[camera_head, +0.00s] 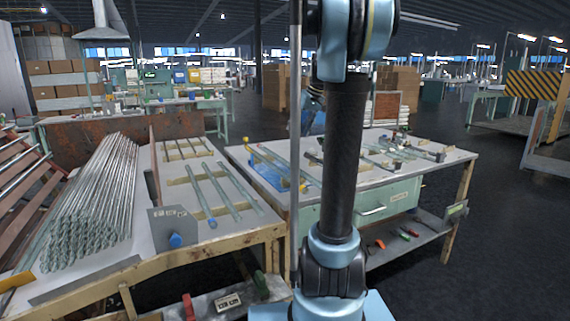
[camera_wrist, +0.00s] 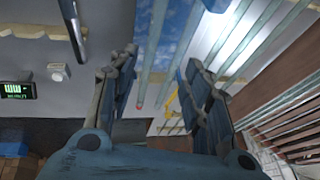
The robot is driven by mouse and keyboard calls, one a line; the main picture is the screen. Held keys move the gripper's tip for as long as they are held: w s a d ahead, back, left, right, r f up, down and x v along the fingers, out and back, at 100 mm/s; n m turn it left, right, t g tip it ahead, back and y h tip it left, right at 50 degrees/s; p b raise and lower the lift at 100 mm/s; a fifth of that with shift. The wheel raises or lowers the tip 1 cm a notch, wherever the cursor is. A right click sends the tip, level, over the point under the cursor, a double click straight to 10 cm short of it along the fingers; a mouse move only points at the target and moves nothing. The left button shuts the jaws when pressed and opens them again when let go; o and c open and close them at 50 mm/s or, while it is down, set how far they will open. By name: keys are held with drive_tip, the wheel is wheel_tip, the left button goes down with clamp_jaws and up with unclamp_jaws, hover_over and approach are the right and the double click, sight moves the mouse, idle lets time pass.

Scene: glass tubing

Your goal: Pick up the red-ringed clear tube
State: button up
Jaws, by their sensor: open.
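In the wrist view, my gripper (camera_wrist: 160,62) is open, with its two fingers apart and nothing held between them. Beyond the gap between the fingers, a clear tube (camera_wrist: 150,55) with a small red mark near its end runs lengthwise. A second clear tube lies beside it, by a blue mat (camera_wrist: 187,30). I cannot tell the gripper's exact distance to the tube. In the head view, the blue mat (camera_head: 266,172) lies on the right bench with clear tubes on it. My arm covers part of that bench and hides the gripper, and no red ring is clear there.
The left bench holds a large stack of tubes (camera_head: 95,205) and several tubes on wooden strips (camera_head: 207,211). The right bench (camera_head: 450,156) carries several small items toward its right end. A digital display (camera_wrist: 14,88) shows at the left of the wrist view. Open floor lies to the right.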

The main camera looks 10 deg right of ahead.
drive_tip(key=w, duration=0.1)
approach(284, 162)
drive_tip(key=x, duration=0.3)
drive_tip(key=w+x, duration=0.1)
drive_tip(key=x, duration=0.2)
drive_tip(key=d+x, duration=0.1)
drive_tip(key=x, duration=0.2)
drive_tip(key=shift+w+r, duration=0.15)
drive_tip(key=shift+w, duration=0.15)
clamp_jaws()
